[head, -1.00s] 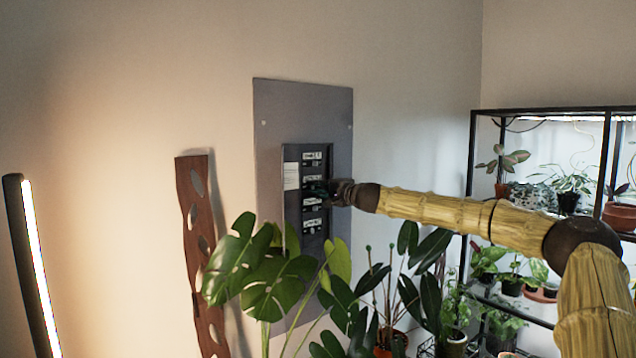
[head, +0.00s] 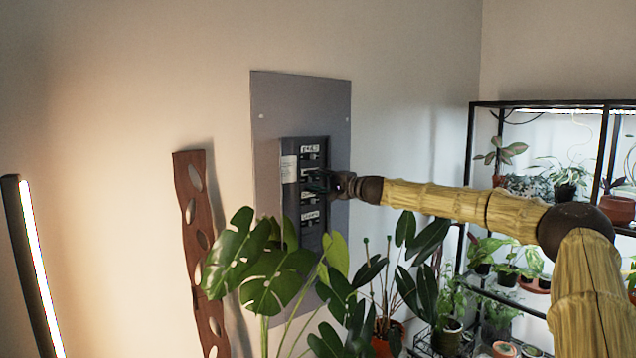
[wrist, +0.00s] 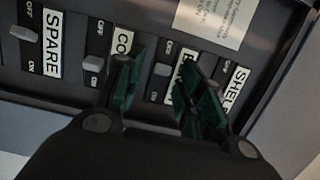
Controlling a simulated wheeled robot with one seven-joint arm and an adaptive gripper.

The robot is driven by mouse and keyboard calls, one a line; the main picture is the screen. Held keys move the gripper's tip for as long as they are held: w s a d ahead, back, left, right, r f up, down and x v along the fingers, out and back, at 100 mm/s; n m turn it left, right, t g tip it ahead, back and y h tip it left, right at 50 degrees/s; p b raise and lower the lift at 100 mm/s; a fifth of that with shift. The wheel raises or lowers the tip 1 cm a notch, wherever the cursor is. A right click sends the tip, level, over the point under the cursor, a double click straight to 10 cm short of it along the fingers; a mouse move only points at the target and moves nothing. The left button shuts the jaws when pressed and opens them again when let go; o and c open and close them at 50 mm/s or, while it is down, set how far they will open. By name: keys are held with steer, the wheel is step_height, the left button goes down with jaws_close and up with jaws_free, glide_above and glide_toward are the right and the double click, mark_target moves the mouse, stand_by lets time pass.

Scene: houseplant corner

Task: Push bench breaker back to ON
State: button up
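The grey breaker panel (head: 300,100) is on the wall, with a dark column of labelled breakers. In the wrist view, the third breaker's label (wrist: 185,82) shows only a "B"; the rest is hidden behind a finger, and I take it for the bench breaker. Its grey lever (wrist: 161,70) sits between the OFF and ON marks. My gripper (wrist: 160,78) is open and empty, its dark green fingers on either side of that breaker. I cannot tell whether a finger touches anything. In the head view, my gripper (head: 320,183) is at the breakers' right side.
Beside it are the SPARE breaker (wrist: 25,33), a "CO" breaker (wrist: 93,65) and a "SHEL" label (wrist: 236,82), partly covered. Monstera leaves (head: 270,280) rise in front of the panel's lower part. A plant shelf (head: 470,200) stands at right; a brown wavy board (head: 190,210) is at left.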

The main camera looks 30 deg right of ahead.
steer(key=shift+v, duration=0.85)
steer(key=v, duration=1)
steer(key=shift+s+d, duration=0.1)
steer(key=shift+s, duration=0.05)
stand_by(0.4)
